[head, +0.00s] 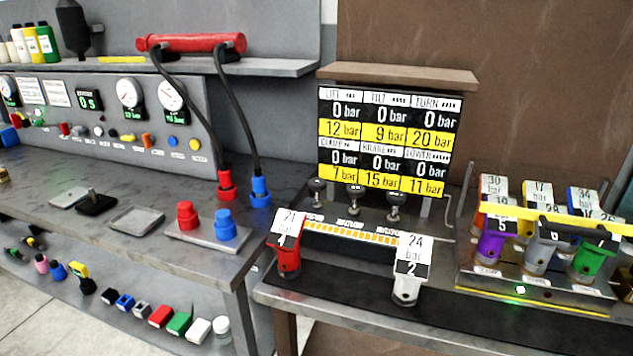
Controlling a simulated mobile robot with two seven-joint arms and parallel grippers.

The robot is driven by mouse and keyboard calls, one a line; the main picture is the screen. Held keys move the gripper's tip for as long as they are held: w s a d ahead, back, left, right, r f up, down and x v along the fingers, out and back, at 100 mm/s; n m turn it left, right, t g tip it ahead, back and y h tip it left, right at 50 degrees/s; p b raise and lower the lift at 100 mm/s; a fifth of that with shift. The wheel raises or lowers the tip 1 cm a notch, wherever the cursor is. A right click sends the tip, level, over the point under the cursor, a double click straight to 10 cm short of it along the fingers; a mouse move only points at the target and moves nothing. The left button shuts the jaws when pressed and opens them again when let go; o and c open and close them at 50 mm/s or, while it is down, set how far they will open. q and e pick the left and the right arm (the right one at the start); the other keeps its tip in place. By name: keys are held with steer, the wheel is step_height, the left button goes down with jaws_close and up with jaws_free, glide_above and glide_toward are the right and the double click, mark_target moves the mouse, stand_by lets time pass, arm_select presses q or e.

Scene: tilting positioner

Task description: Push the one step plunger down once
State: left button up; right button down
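Three small dark-topped metal knobs on stems stand in a row below the pressure board: a left one (317,190), a middle one (354,197) and a right one (395,205). They look like plungers, but I cannot tell which is the step plunger. All three stand up from the bench unit. Neither of my grippers shows in the head view.
A red cartridge tagged 21 bar (288,260) and a white one tagged 24 bar (406,287) stand before the knobs. A rack (548,297) of coloured cartridges with a yellow bar (510,212) is at right. Hoses hang at left. The dark bench front between the cartridges is clear.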

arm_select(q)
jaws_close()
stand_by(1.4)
